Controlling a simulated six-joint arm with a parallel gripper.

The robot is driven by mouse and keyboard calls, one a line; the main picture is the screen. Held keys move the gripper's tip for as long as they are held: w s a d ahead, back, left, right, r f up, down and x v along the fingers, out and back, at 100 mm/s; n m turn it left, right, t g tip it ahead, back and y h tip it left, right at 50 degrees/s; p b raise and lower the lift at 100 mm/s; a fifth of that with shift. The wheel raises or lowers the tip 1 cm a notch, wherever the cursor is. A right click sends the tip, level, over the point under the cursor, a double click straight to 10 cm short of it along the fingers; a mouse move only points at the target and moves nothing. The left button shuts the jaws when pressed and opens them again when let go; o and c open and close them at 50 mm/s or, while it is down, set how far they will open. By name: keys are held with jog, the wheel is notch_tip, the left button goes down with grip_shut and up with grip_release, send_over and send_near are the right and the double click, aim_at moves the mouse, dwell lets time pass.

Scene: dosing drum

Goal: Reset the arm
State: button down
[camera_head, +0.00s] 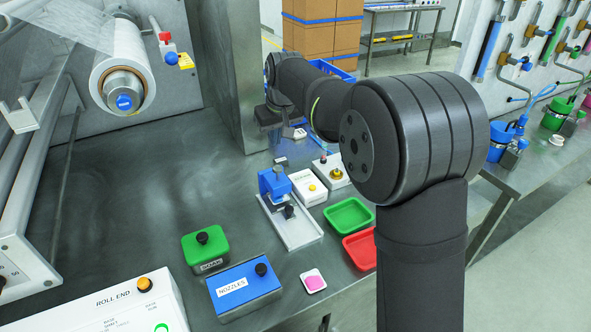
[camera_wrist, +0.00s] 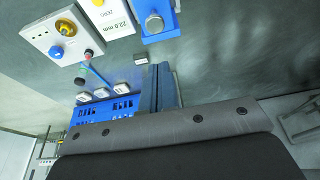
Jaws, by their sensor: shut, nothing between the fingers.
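My gripper (camera_head: 268,117) hangs at the end of my bent arm, over the back of the steel bench, small and dark in the head view. In the wrist view its two fingers (camera_wrist: 162,68) lie side by side, shut with nothing between them. The dark grey body of my wrist fills the lower part of that view. The fingers point toward the bench top, apart from a blue-topped device (camera_wrist: 156,22) and a white box with a yellow knob (camera_wrist: 66,28). My arm hides part of the bench's right side.
Nearer are a green box (camera_head: 205,250) and a blue NOZZLES box (camera_head: 243,290). A film roll (camera_head: 122,75) is at left. The bench's left middle is clear.

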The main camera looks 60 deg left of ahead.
aim_at(278, 167)
jog(key=shift+f, duration=3.7)
jog(key=c, duration=0.9)
grip_release()
jog(key=o, duration=0.7)
jog(key=shift+w+d+r+m, duration=0.2)
jog(key=shift+m, duration=0.2)
jog(key=shift+o, duration=1)
jog(key=w+d+r+m+g, duration=0.1)
jog(key=w+d+r+m, duration=0.1)
jog(key=m, duration=0.5)
jog(key=w+d+r+m+g, duration=0.1)
jog(key=w+d+r+m, duration=0.1)
jog(key=d+r+m, duration=0.3)
jog(key=d+m, duration=0.1)
jog(key=m, duration=0.1)
jog(key=shift+m, duration=0.3)
notch_tip(278, 167, down, 8)
jog(key=s+a+m, duration=0.1)
jog(key=a+m, duration=0.1)
jog(key=shift+s+f+y, duration=0.2)
jog(key=shift+f+y, duration=0.05)
jog(key=shift+y, duration=0.05)
